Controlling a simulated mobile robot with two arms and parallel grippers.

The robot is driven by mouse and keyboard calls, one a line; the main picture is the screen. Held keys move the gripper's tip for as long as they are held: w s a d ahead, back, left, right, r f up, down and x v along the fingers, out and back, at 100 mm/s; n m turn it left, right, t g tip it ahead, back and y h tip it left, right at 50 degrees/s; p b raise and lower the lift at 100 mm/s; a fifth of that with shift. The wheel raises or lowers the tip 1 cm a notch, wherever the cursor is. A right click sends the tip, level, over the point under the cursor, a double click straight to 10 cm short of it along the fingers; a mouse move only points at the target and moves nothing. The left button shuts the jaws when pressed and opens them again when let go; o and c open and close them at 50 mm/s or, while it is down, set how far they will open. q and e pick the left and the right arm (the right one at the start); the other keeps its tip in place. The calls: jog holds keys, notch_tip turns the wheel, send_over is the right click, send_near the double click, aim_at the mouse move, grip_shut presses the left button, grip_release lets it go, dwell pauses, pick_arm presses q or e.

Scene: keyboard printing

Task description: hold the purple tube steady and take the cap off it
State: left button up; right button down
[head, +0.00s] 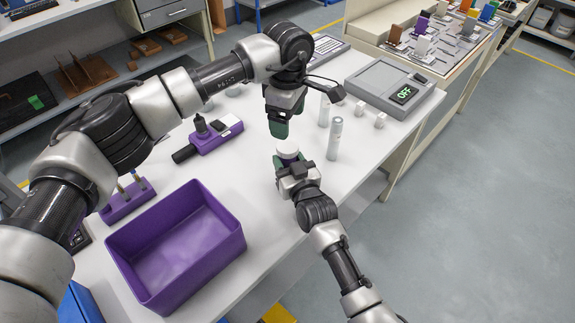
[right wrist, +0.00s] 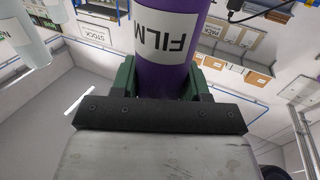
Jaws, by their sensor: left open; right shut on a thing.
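The purple tube (right wrist: 166,50) stands between the green fingers of my right gripper (right wrist: 163,82) in the right wrist view. Its white label reads FILM, upside down in that picture. In the head view my right gripper (head: 286,159) is shut on the tube near the table's right edge. A pale, round top (head: 288,145), which looks like the cap, shows above its fingers; the purple body is hidden there. My left gripper (head: 278,128) points down just above and slightly left of that top, open, with a small gap visible between them.
A purple open bin (head: 225,254) stands at the front left. A purple device (head: 216,137) and a purple stand (head: 128,200) are behind it. Pale tubes (head: 334,140) stand right of my left gripper. A grey scale reading OFF (head: 388,87) lies behind.

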aim_at(287, 145)
pick_arm(q)
jog(key=m, duration=1.2)
jog(key=shift+m, duration=0.3)
jog(key=m, duration=0.5)
jog(key=shift+f, duration=0.6)
notch_tip(287, 145, down, 7)
jog(key=shift+r, duration=0.1)
